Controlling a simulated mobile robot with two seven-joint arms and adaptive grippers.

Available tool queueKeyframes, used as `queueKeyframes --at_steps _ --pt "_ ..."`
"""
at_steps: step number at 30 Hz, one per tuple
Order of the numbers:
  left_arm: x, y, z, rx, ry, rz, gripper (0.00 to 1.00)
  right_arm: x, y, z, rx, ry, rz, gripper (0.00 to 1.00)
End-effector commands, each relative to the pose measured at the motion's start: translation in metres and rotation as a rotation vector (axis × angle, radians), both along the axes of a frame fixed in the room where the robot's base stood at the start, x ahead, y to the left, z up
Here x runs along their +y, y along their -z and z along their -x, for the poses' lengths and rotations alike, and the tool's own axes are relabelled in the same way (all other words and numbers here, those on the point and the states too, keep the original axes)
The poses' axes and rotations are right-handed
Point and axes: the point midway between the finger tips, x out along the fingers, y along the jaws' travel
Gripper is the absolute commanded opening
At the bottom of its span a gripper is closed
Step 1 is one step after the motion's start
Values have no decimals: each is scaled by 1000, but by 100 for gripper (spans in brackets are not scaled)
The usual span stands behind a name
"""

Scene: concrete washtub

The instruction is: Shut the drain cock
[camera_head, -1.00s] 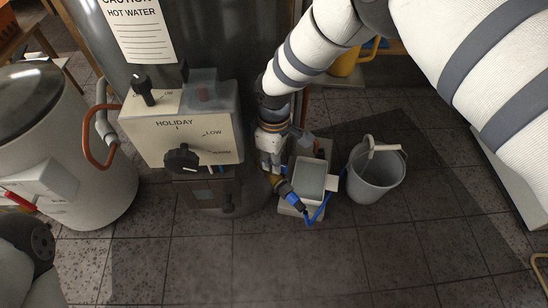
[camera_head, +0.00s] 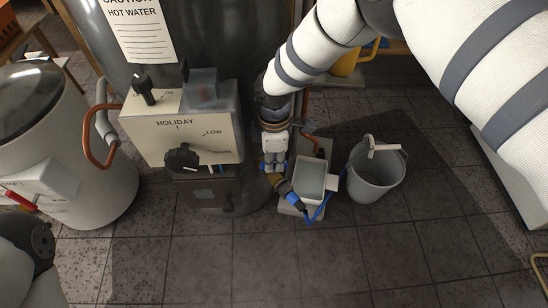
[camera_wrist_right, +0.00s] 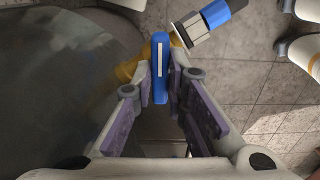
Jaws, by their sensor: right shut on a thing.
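The drain cock (camera_wrist_right: 127,71) is a brass valve low on the dark tank, with a blue lever (camera_wrist_right: 161,88) marked by a white stripe. In the wrist view the lever stands upright in the picture, at an angle to the brass body. My right gripper (camera_wrist_right: 165,82) is shut on the lever, one finger on each side. In the head view my right gripper (camera_head: 274,164) points down at the cock, and the brass (camera_head: 272,180) shows just below it. My left gripper is out of view.
A hose with a blue-and-black connector (camera_head: 293,199) leads from the cock. Beside it stand a small grey box (camera_head: 311,178) and a grey bucket (camera_head: 375,176). The control box (camera_head: 185,135) is close left of my right arm. The front floor is clear.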

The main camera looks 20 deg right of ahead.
Motion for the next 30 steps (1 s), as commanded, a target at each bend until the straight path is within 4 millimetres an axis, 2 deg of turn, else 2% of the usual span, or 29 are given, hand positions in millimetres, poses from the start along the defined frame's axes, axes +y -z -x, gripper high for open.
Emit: queueKeyframes --at_steps 9,10,12,22,26,30 --pt "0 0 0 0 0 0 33 -1 0 0 1 -5 2 0" --pt "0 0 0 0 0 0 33 -1 0 0 1 -5 3 16" --pt "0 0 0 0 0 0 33 -1 0 0 1 -5 2 31" --pt "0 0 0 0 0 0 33 0 -3 0 -1 -3 1 33" --pt "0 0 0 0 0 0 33 0 -26 -1 -3 -4 1 33" --pt "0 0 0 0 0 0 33 0 -66 -1 -3 -3 0 33"
